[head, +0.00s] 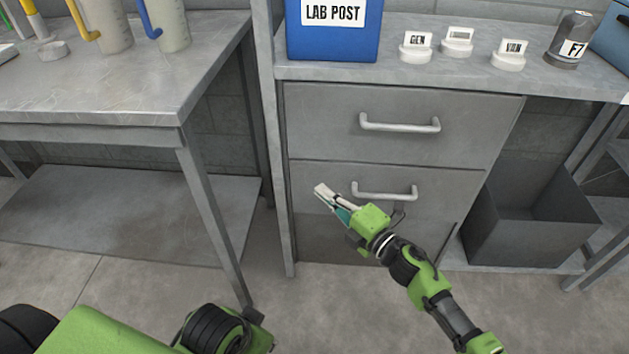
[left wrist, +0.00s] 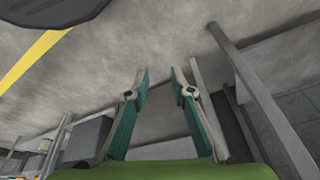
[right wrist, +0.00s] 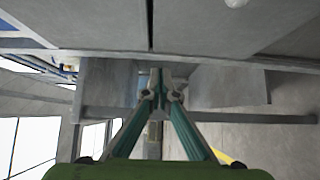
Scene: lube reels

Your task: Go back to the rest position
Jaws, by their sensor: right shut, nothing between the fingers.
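My right gripper (head: 323,191) is in front of the lower drawer (head: 320,185) of the grey cabinet, just left of and below its handle (head: 385,191). Its fingers are closed together and hold nothing; they also meet in the right wrist view (right wrist: 160,92). I cannot tell whether it touches the drawer front. My left gripper (left wrist: 160,82) shows in the left wrist view, its two fingers apart with nothing between them. In the head view, part of my left arm is at the bottom left, and its fingers are out of the picture.
Both drawers look closed, the upper one with its own handle (head: 400,123). A blue LAB POST box (head: 333,40), white labelled caps (head: 416,48) and a dark bottle (head: 570,42) stand on the cabinet top. A grey bin (head: 525,225) is at the right, a metal table (head: 100,100) at the left.

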